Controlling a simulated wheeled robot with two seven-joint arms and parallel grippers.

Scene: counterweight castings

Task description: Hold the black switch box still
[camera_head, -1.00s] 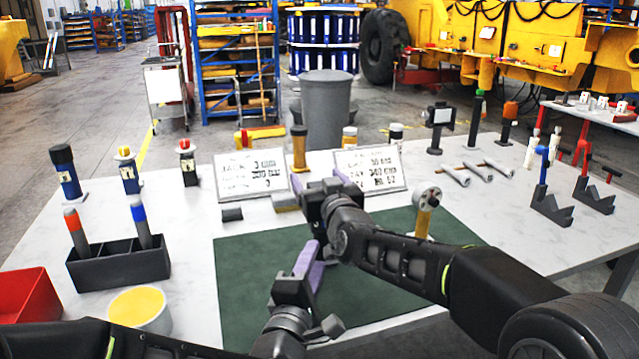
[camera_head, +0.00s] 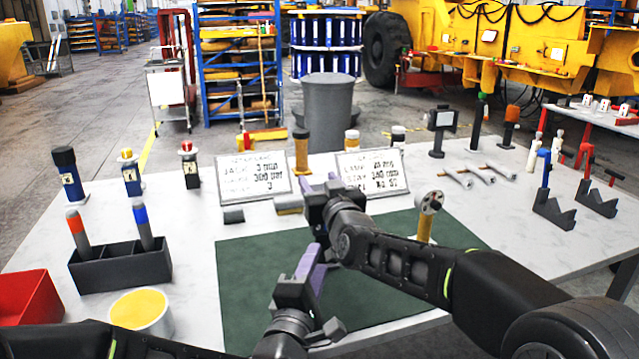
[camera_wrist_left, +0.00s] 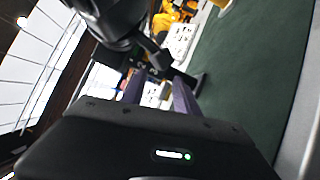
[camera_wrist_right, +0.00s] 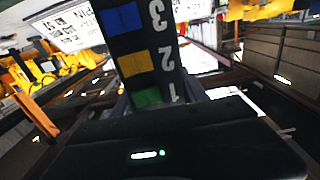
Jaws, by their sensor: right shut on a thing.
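The black switch box (camera_wrist_right: 140,45) fills the upper middle of the right wrist view, with blue, yellow and green patches beside the numbers 3, 2 and 1. My right gripper (camera_head: 326,192) is shut on it above the far part of the green mat. In the head view my gripper and arm hide most of the box. My left gripper (camera_head: 316,256) is lower and nearer, its purple fingers pointing up towards the right gripper. In the left wrist view its two fingers (camera_wrist_left: 160,92) stand apart with a gap between them, and a dark shape lies just beyond their tips.
The green mat (camera_head: 250,290) lies under both grippers. Two white sign boards (camera_head: 252,176) stand behind. A black holder (camera_head: 120,268) with two pens, a yellow-topped tub (camera_head: 141,311) and a red bin (camera_head: 28,298) are at left. A yellow post (camera_head: 427,216) stands right of my right gripper.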

